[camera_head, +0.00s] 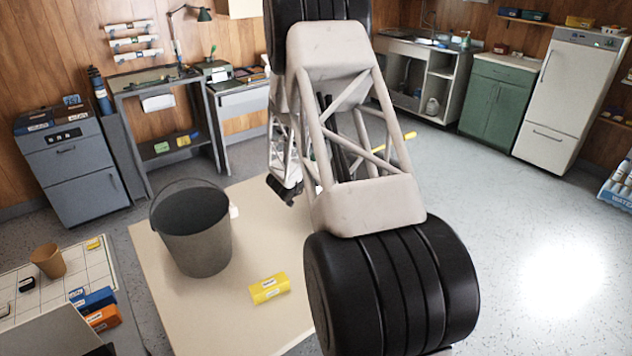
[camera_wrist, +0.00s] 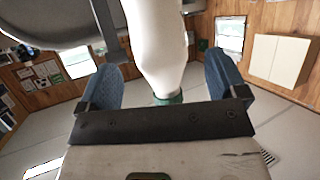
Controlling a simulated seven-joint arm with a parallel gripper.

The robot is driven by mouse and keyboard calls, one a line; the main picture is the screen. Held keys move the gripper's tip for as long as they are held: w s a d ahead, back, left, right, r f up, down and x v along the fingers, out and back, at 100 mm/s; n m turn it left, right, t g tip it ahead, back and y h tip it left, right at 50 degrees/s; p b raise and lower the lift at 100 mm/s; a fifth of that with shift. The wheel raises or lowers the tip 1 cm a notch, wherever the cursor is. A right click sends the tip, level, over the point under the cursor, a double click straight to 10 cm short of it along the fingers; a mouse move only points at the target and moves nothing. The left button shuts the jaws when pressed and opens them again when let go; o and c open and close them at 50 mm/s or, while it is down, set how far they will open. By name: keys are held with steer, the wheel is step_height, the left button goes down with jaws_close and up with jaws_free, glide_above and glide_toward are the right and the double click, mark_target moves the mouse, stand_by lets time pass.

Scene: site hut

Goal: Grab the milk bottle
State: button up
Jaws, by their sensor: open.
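The milk bottle (camera_wrist: 158,45) is white with a green cap. In the wrist view it lies between my gripper's two blue finger pads, cap end toward the palm. My gripper (camera_wrist: 163,72) is open, with a gap visible between each pad and the bottle. In the head view my gripper (camera_head: 283,190) is small and partly hidden behind my arm, to the right of the bucket. A small white patch (camera_head: 234,211) shows at the bucket's right edge; I cannot tell if it is part of the bottle.
A dark grey bucket (camera_head: 200,245) stands on the beige table (camera_head: 205,325), left of my arm. A side table at left holds a brown cup (camera_head: 47,261) and small boxes. The floor at right is clear.

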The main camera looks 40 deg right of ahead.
steer(key=x, duration=0.5)
steer(key=shift+d, duration=0.15)
stand_by(0.3)
stand_by(0.4)
steer(key=c, duration=1.2)
